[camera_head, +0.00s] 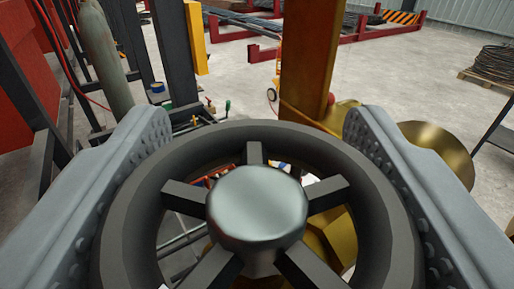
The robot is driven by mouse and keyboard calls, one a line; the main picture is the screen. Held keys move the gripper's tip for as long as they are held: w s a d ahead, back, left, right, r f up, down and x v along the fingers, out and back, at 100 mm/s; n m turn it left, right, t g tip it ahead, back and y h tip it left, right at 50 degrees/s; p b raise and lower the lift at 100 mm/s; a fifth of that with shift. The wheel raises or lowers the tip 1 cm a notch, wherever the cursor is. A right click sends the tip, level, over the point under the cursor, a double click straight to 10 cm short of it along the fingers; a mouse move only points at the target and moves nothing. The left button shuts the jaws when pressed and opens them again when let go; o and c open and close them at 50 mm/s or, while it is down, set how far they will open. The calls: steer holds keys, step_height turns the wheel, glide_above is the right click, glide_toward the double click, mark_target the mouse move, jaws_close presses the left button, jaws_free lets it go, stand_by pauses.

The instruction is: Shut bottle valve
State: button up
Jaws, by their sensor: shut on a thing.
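A dark grey round handwheel (131,220) with several spokes and a pale metal hub (256,208) fills the lower middle of the view. It is the bottle valve's wheel. My gripper (256,150) has one grey studded finger on the left of the wheel and one on the right, shut on its rim. Brass-coloured parts (424,145) show behind and to the right of the wheel, partly hidden by it and by the right finger. The lower edge of the wheel is cut off by the frame.
A tall brass-coloured post (312,60) rises just behind the wheel. A dark upright (173,50) and a grey-green cylinder (106,55) stand at the left. Red racks with rebar (300,30) lie farther back. Pale floor (400,80) is open at the right.

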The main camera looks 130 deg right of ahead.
stand_by(0.6)
steer(key=o, duration=1)
steer(key=shift+c, duration=0.2)
steer(key=shift+n+t+h, duration=0.6)
steer(key=shift+n+t, duration=0.1)
steer(key=shift+t, duration=0.2)
